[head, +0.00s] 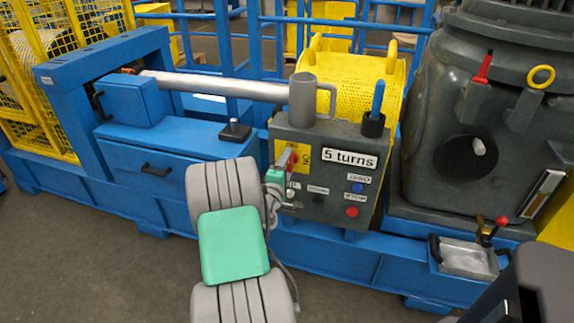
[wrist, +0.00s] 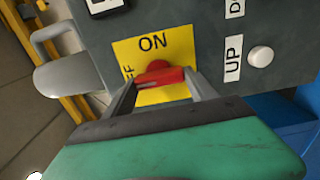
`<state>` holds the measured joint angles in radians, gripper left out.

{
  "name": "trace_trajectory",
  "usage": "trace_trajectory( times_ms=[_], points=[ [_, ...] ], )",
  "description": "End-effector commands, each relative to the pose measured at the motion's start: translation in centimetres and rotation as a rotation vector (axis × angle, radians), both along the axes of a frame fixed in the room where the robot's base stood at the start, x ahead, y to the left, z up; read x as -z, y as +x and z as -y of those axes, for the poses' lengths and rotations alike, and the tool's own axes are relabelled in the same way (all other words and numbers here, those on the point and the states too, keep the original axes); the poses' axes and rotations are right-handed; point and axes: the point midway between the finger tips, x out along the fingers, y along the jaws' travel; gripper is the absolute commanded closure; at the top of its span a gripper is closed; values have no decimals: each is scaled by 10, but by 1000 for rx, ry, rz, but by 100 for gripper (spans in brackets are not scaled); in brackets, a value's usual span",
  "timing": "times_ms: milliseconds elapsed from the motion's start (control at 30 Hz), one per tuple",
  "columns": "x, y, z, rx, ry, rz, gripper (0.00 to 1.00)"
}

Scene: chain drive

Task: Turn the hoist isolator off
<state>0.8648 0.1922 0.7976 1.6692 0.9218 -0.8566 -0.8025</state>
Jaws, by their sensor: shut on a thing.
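The hoist isolator is a red handle (wrist: 160,78) on a yellow plate (wrist: 135,50) on the dark grey control box. The plate reads ON, with a partly hidden word ending in FF at the left in the wrist view. My gripper (wrist: 161,84) is shut on the red handle, one finger at each end. The handle lies roughly level in the wrist view, partly hidden by the fingers. In the head view my gripper (head: 283,166) reaches the yellow plate (head: 302,159) from the left, and little of the red handle (head: 293,160) shows.
The control box (head: 335,205) carries a "5 turns" label (head: 349,158), a blue button (head: 357,188) and a red button (head: 352,211). A grey mug (head: 303,98) and a cup with a blue-handled tool (head: 373,124) stand on top. A white button (wrist: 260,57) is beside the UP label.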

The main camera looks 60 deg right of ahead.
Motion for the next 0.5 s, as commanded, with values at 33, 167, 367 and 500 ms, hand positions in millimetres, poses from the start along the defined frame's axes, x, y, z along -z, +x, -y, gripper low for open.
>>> trace_trajectory(
  times_ms=[33, 167, 367, 500],
  points=[
    [0, 0, 0, 0, -1, -3, 75],
    [0, 0, 0, 0, -1, -3, 75],
    [0, 0, 0, 0, 0, -2, 22],
    [0, 0, 0, 0, 0, -1, 13]
  ],
)
